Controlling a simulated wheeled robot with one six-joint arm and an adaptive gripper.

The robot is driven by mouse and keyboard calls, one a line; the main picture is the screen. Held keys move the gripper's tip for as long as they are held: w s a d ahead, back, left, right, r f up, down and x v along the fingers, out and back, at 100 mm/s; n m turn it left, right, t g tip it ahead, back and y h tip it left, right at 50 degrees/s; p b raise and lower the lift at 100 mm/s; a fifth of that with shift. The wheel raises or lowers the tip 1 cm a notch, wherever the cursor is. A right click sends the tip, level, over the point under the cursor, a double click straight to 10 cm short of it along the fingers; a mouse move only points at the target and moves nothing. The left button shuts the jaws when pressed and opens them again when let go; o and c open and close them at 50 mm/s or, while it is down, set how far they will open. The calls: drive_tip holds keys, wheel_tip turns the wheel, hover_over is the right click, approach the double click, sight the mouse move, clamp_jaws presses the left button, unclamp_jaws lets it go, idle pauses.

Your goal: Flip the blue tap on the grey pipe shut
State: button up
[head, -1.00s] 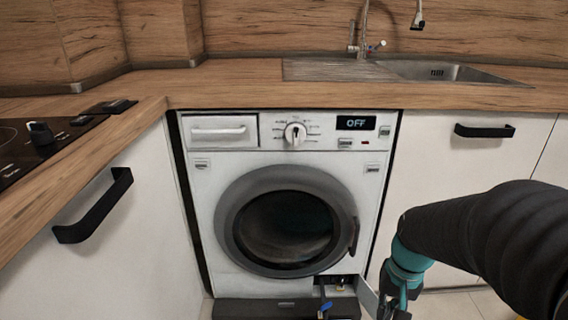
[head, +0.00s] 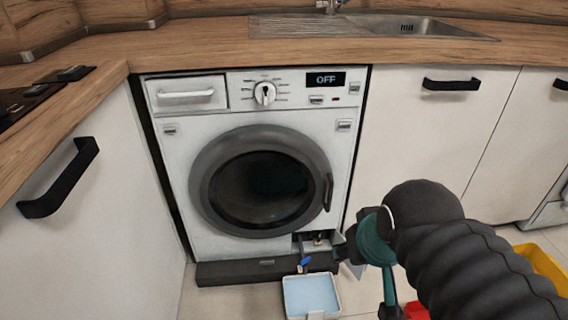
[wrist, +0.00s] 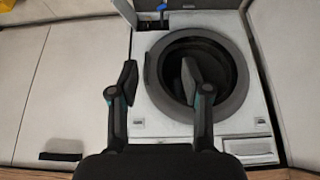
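The blue tap (head: 305,263) is at the foot of the washing machine, below an open service hatch (head: 316,241) at the lower right of its front. It also shows as a small blue spot at the top of the wrist view (wrist: 162,8). The grey pipe is too small to make out clearly. My gripper (wrist: 160,80) is open and empty, its two fingers spread in front of the round door. In the head view my gripper (head: 346,247) is partly hidden by my arm, just right of the hatch.
A white tray with a pale blue inside (head: 311,296) lies on the floor below the tap. The washing machine (head: 180,205) reads OFF. The hatch flap stands open to the right. Yellow (head: 543,267) and red (head: 416,311) objects are at lower right.

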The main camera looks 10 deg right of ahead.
drive_tip(key=shift+o, duration=1.4)
drive_tip(key=n+g+p, duration=0.3)
drive_tip(key=n+g, duration=0.3)
hover_over(305, 259)
wheel_tip(305, 259, down, 36)
wheel_tip(305, 259, down, 14)
drive_tip(key=shift+f, duration=0.1)
